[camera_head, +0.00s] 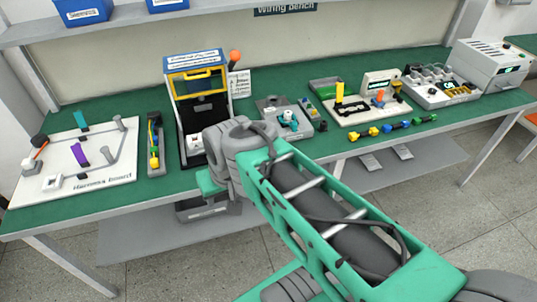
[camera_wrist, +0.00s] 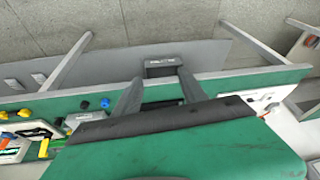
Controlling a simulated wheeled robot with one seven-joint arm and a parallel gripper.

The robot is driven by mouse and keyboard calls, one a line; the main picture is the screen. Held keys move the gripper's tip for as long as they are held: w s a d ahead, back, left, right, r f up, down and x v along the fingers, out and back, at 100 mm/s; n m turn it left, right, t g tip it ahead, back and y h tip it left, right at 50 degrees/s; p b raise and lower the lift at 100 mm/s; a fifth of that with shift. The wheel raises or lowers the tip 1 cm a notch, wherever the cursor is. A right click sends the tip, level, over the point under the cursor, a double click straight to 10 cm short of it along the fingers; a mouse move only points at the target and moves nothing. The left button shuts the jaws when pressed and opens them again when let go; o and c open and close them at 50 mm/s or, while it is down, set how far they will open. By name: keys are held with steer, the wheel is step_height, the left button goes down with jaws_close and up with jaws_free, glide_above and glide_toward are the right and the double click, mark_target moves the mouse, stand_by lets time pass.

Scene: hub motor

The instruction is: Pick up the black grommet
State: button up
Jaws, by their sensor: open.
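I cannot pick out the black grommet with certainty in either view. Small dark parts show among the grey tray's compartments (camera_head: 436,98) at the right of the bench, too small to identify. My gripper (camera_wrist: 160,76) is open and empty in the wrist view, its two dark fingers spread over the bench's front edge. In the head view its fingers are hidden behind my grey wrist, in front of the yellow-and-black press-like stand.
The green bench (camera_head: 230,195) carries a white harness board (camera_head: 110,178), a narrow parts tray (camera_head: 156,170), the press-like stand (camera_head: 168,85), and a grey instrument (camera_head: 492,62). Coloured connectors (camera_head: 395,126) lie near the front edge. A grey bin (camera_wrist: 163,67) sits below.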

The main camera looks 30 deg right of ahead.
steer(key=shift+o, duration=0.3)
steer(key=w+d+f+m+t+y+b, duration=0.1)
steer(key=w+d+f+m+b, duration=0.2)
steer(key=w+d+f+m, duration=0.2)
step_height(320, 180, down, 2)
steer(key=w+m, duration=0.2)
steer(key=shift+w+d+f+m, duration=0.2)
steer(key=shift+d+m, duration=0.1)
steer(key=shift+m, duration=0.1)
steer(key=w+d+f+m+t+b, duration=0.3)
steer(key=d+f+m, duration=0.1)
steer(key=d+m, duration=0.5)
steer(key=w+d+f+m+t+b, duration=0.2)
steer(key=w+d+f+m+t, duration=0.15)
steer(key=d+m, duration=0.5)
steer(key=s+d+f+m+t+h+b, duration=0.2)
steer(key=s+d+m+t, duration=0.15)
steer(key=d+m, duration=0.7)
steer(key=x, duration=0.3)
steer(key=d+x, duration=0.1)
steer(key=x, duration=0.2)
steer(key=shift+w+d+f, duration=0.2)
steer(key=shift+w+d, duration=0.05)
jaws_close()
